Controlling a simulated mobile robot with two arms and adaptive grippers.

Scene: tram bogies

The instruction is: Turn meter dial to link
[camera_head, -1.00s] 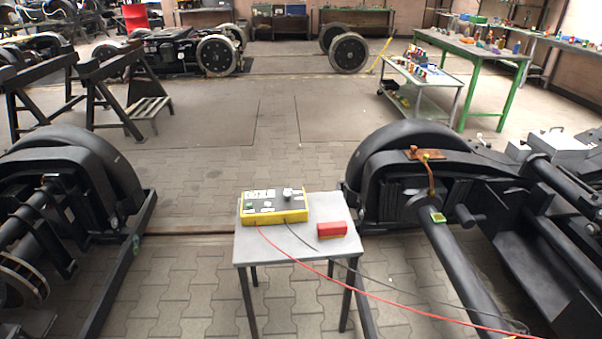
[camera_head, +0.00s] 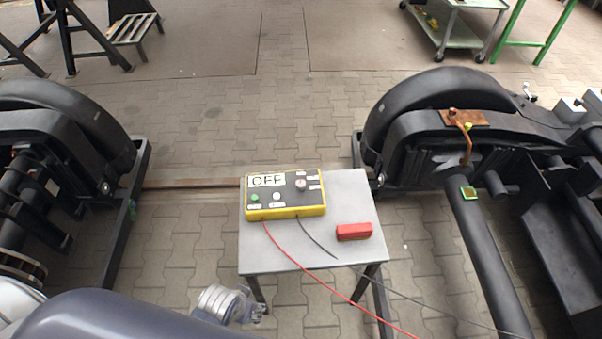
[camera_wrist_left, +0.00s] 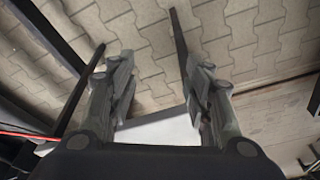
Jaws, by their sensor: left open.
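The yellow-edged meter (camera_head: 285,195) lies on a small grey table (camera_head: 350,192) in the head view. Its display reads OFF. The dial (camera_head: 301,183) is at the upper right of its dark face; a green knob and a white knob sit lower left. My left gripper (camera_head: 254,311) is low in the head view, left of and in front of the table, apart from the meter. In the left wrist view its two fingers (camera_wrist_left: 158,95) are spread with nothing between them; part of the pale table top shows behind. My right gripper is not in view.
A red block (camera_head: 354,232) lies on the table right of the meter. Black bogies stand left (camera_head: 62,140) and right (camera_head: 430,125).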

